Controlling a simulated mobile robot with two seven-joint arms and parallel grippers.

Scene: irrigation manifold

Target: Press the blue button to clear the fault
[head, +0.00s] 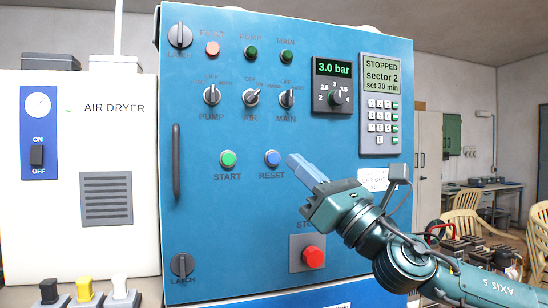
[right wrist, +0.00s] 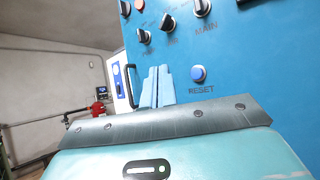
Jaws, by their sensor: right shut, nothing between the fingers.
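The blue button (head: 272,158) marked RESET is on the blue cabinet door, to the right of the green START button (head: 228,159). It also shows in the right wrist view (right wrist: 198,73). My right gripper (head: 293,160) is shut and empty, with its blue fingers together. In the head view its tips are just right of the blue button. In the right wrist view the fingers (right wrist: 157,75) point toward the door, left of the button, with a gap between them and it in the picture. Contact with the door cannot be told. My left gripper is not in view.
A red stop button (head: 313,257) sits below my right gripper. The FAULT lamp (head: 212,49) looks pale red. Selector knobs (head: 212,95) and a door handle (head: 176,160) stick out from the door. The display (head: 381,76) reads STOPPED. A white air dryer (head: 110,215) stands left.

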